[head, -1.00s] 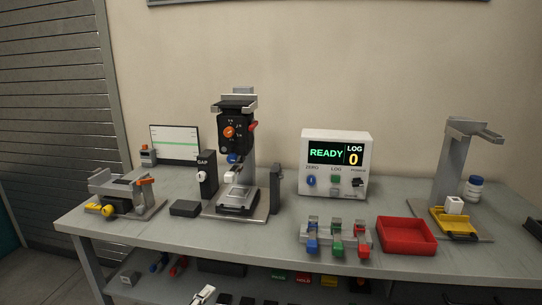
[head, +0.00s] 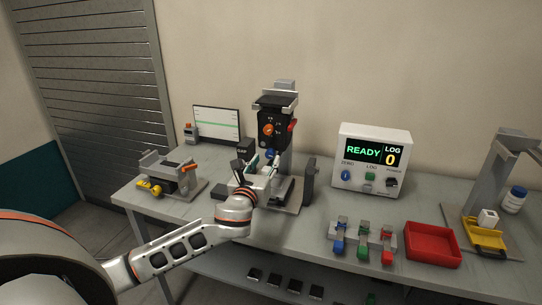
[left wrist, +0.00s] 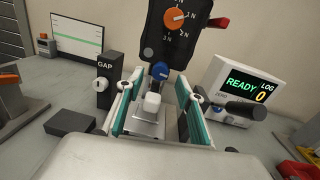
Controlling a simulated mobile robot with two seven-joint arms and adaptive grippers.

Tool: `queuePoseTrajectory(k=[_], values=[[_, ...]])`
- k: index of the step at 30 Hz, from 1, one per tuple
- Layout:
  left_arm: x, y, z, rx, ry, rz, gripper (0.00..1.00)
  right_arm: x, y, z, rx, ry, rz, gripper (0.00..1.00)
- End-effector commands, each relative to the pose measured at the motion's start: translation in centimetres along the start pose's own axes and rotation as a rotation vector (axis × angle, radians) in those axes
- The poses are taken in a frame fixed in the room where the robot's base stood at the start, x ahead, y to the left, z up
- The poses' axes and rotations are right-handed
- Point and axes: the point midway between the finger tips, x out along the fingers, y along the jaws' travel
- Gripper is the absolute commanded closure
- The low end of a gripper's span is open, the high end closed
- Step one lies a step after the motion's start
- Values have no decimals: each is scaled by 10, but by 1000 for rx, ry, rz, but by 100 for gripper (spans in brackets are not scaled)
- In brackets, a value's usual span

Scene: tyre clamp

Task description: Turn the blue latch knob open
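The blue knob (head: 270,153) is on the black upright unit of the test stand, below the orange dial (head: 268,130). It also shows in the left wrist view (left wrist: 160,71), with the dial (left wrist: 175,18) above it. My left gripper (head: 259,163) is in front of the stand. In the left wrist view its two teal-lined fingers (left wrist: 160,82) are spread apart with the knob between and beyond their tips; I see no contact. A small white block (left wrist: 152,103) shows lower down between the fingers. My right gripper is in neither view.
The grey GAP post (left wrist: 108,78) stands left of the fingers. A dark post (head: 309,182) stands right of the stand. The READY console (head: 373,160), coloured clamps (head: 363,240) and red tray (head: 431,244) are farther right. A small clamp fixture (head: 170,175) is at left.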

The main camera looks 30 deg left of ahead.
Motion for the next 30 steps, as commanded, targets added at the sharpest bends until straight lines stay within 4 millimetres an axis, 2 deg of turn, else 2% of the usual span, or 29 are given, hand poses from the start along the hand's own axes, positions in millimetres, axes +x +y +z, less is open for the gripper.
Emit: queuePoseTrajectory(k=[3,7,18,22,23,30], values=[[18,0,1,-1,0,0,63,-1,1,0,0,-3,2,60],[30,0,0,-3,1,0,63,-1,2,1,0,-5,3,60],[36,-1,0,-3,1,-1,63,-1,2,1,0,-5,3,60],[36,-1,0,-3,1,-1,97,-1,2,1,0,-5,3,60],[36,-1,0,-3,1,-1,100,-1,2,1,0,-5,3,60],[35,-1,0,-10,2,-1,100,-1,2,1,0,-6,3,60]])
